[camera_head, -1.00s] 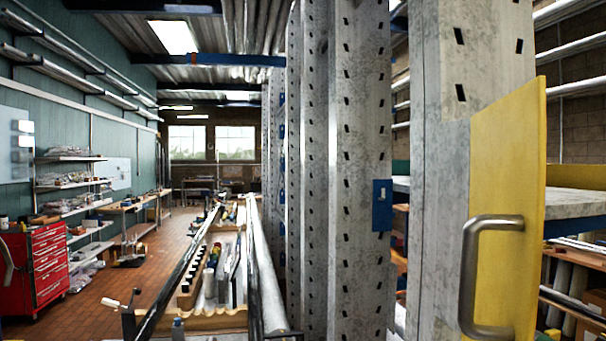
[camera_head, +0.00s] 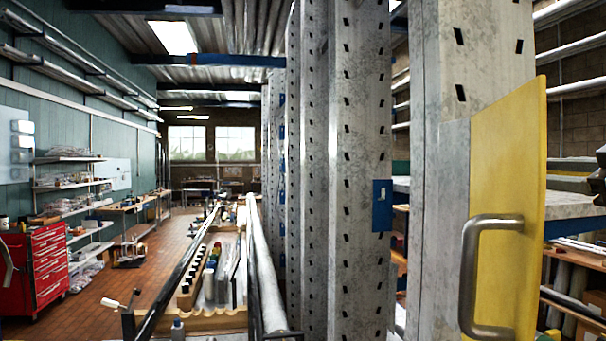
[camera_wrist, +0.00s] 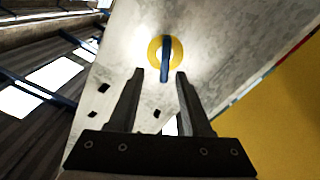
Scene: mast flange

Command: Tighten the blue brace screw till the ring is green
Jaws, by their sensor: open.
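In the wrist view, the blue brace screw (camera_wrist: 166,62) shows as a narrow upright blue bar on a grey metal face. A yellow ring (camera_wrist: 177,49) surrounds its upper part; no green shows on it. My gripper (camera_wrist: 160,74) is open, its two dark fingers pointing toward the screw. The lower end of the blue bar appears between the fingertips in the picture; I cannot tell the gap in depth or any contact. In the head view the screw and ring are not visible.
A yellow panel (camera_head: 500,190) with a metal handle (camera_head: 468,270) stands at the right. Perforated metal posts (camera_head: 358,150) fill the middle, one with a blue box (camera_head: 382,205). A red tool cabinet (camera_head: 48,265) stands left. The brick floor (camera_head: 150,290) is partly clear.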

